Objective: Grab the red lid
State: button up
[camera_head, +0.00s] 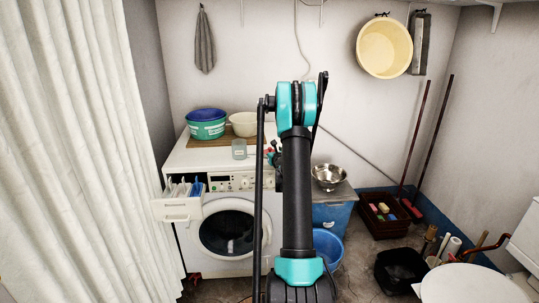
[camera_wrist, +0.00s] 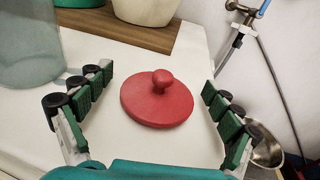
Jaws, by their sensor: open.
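The red lid (camera_wrist: 158,104) is a round disc with a small knob on top. It lies flat, knob up, on the white top (camera_wrist: 195,62) of the washing machine in the wrist view. My gripper (camera_wrist: 154,97) is open, with its green-padded fingers spread on the left and right sides of the lid. No finger visibly touches it. In the head view my arm hides most of the gripper and the lid's place; only a small bit of red shows beside the arm.
A glass jar (camera_wrist: 27,45) stands left of my fingers. Behind the lid is a wooden board (camera_wrist: 118,28) with a cream bowl (camera_wrist: 146,8). A tap hose (camera_wrist: 228,50) runs at the right. A metal bowl (camera_head: 328,176) stands right of the washing machine (camera_head: 228,232).

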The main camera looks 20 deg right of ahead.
jog(key=c, duration=1)
jog(key=shift+r, duration=0.1)
